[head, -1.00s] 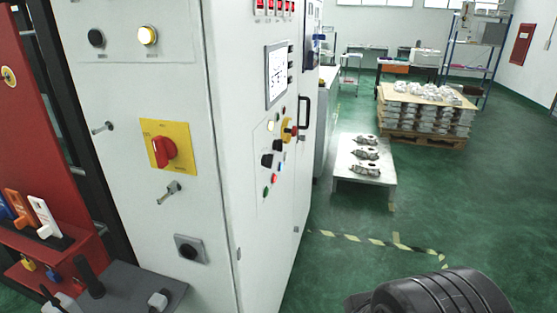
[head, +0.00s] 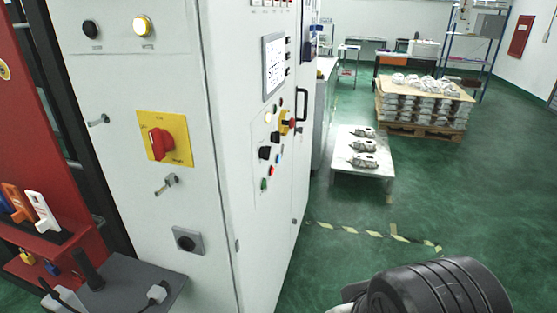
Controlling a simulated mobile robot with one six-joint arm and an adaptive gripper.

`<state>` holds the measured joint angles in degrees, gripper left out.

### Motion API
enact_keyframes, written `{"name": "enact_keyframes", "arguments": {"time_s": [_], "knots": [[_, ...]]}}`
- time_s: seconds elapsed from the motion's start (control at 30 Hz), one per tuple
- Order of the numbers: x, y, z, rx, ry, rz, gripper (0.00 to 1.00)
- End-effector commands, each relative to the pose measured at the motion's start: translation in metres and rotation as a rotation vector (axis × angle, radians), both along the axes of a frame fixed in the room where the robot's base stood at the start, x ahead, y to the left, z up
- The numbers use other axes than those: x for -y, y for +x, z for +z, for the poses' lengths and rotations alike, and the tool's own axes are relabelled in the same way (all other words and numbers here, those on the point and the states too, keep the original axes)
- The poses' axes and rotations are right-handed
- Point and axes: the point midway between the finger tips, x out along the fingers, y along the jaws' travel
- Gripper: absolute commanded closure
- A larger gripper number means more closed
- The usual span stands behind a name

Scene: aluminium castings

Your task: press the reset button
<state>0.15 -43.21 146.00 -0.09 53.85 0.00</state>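A white control cabinet (head: 222,215) stands left of centre. Its right-hand face carries a screen (head: 273,64) with a button panel below it. That panel has a red mushroom knob on yellow (head: 288,122), black knobs (head: 264,152), a small blue button (head: 278,158), a red button (head: 270,171) and a green button (head: 263,184). Labels are too small to read, so I cannot tell which is the reset button. My gripper is not in view; only a dark part of my arm shows at bottom right.
A red-and-yellow rotary switch (head: 161,142) and protruding latch handles are on the cabinet. A red rack (head: 60,250) and a grey shelf (head: 125,290) stand at left. A low table (head: 355,184) with castings and a loaded pallet (head: 420,133) are behind. Green floor is clear at right.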

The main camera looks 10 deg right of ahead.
Motion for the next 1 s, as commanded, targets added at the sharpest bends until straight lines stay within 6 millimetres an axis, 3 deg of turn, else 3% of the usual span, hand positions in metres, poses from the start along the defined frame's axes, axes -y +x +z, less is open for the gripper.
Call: {"name": "enact_keyframes", "arguments": {"time_s": [0.63,1.0], "knots": [[0.0,0.0,0.0,0.0,0.0,0.0,0.99],[0.0,0.0,0.0,0.0,0.0,0.0,1.0]]}}
